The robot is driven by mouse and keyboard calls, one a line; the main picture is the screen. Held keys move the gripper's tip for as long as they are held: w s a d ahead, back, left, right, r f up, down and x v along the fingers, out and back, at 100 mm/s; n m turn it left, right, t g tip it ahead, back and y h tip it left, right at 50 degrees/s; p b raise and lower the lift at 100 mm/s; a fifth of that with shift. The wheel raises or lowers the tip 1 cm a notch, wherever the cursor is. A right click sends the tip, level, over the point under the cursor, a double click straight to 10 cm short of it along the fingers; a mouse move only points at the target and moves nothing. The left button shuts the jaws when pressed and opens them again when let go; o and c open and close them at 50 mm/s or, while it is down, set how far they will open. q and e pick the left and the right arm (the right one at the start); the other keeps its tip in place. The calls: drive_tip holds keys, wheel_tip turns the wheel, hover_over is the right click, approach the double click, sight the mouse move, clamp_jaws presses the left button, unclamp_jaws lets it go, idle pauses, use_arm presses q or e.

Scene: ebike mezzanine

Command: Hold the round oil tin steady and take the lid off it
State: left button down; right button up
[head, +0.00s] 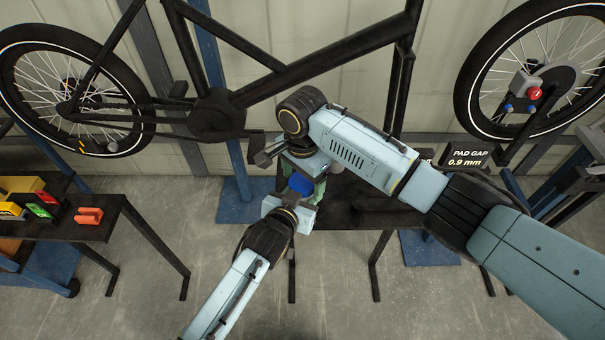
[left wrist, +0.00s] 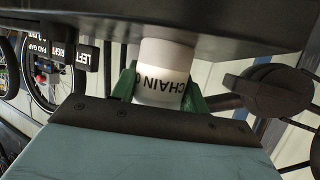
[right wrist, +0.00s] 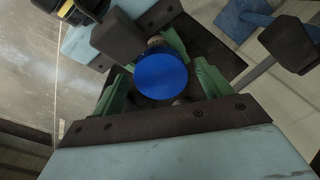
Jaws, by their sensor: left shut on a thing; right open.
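The round oil tin (left wrist: 165,88) is white with black "CHAIN" lettering in the left wrist view. My left gripper (left wrist: 159,92) is shut on its sides with green fingers. The tin's blue lid (right wrist: 161,75) shows from above in the right wrist view, and also in the head view (head: 300,184). It appears to be on the tin. My right gripper (right wrist: 161,88) is open, with one green finger on each side of the lid and a visible gap on at least the right side. The tin's body is mostly hidden in the head view.
The dark bench (head: 350,201) lies below the grippers. A black bike frame (head: 310,66) hangs behind, close to my right arm. A side table (head: 95,228) at left holds yellow, red, green and orange items. A "PAD GAP 0.9 mm" sign (head: 466,158) stands at right.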

drive_tip(key=c, duration=1.1)
drive_tip(key=shift+o, duration=0.2)
drive_tip(key=n, duration=1.3)
drive_tip(key=o, duration=1.1)
drive_tip(key=shift+r, duration=0.1)
